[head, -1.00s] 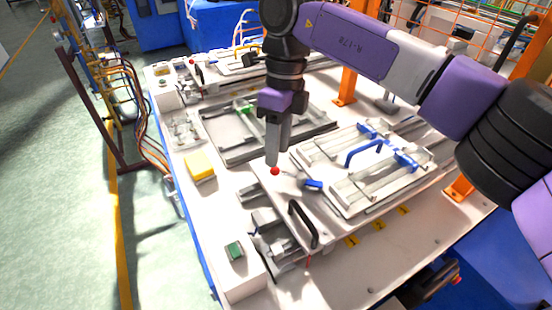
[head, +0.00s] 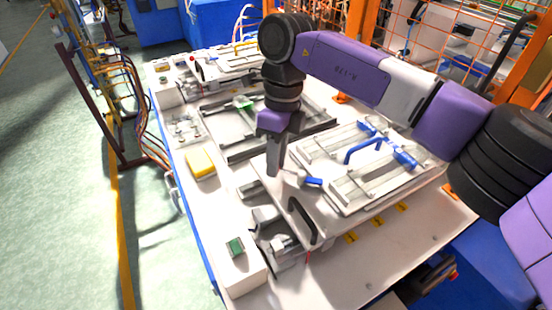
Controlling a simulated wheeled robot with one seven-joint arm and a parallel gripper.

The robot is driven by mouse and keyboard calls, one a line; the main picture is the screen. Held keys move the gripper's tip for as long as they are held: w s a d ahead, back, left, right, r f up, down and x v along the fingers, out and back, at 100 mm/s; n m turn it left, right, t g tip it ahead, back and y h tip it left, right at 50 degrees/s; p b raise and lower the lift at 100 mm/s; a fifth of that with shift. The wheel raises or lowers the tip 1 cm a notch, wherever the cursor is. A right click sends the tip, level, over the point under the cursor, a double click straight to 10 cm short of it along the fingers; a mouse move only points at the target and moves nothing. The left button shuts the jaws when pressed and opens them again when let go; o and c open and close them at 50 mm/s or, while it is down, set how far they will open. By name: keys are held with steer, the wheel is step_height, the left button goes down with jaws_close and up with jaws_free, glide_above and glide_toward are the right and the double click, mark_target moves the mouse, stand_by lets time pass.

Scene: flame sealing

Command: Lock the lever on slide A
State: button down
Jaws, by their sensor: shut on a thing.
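The near slide is a white plate (head: 270,193) with a black handle (head: 302,221) at its front edge. I cannot read a letter marking it as slide A. My gripper (head: 274,171) points down at the plate's left part, shut on the lever where its red knob stood. The knob is hidden by the fingers, and the lever's angle cannot be made out. A small blue-ended clamp (head: 309,181) lies just right of the fingertips. On the plate's right stands a clear-and-white fixture with a blue handle (head: 364,149).
A second, similar slide frame (head: 222,142) lies behind. A yellow block (head: 200,164) sits on the white table (head: 370,262) to the left. A box with a green button (head: 235,246) stands at the front left corner. An orange mesh fence (head: 440,50) runs along the back.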

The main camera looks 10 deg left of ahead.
steer(key=shift+s, duration=0.15)
steer(key=n, duration=0.2)
steer(key=s+n+b, duration=0.1)
steer(key=shift+s+n+h, duration=0.25)
steer(key=shift+n+h, duration=0.05)
steer(key=shift+n, duration=0.1)
steer(key=shift+s+d+n+h+b, duration=0.2)
steer(key=shift+s+n, duration=0.35)
steer(key=shift+n, duration=0.55)
steer(key=shift+s+d+n+h+b, duration=0.1)
steer(key=shift+s+n+h+b, duration=0.15)
steer(key=shift+s+n, duration=0.6)
steer(key=shift+w+n, duration=0.3)
steer(key=shift+n, duration=0.05)
steer(key=c, duration=1.3)
jaws_free()
step_height(320, 180, up, 8)
steer(key=w+b, duration=0.1)
steer(key=shift+w+a+f, duration=0.15)
steer(key=shift+a, duration=0.15)
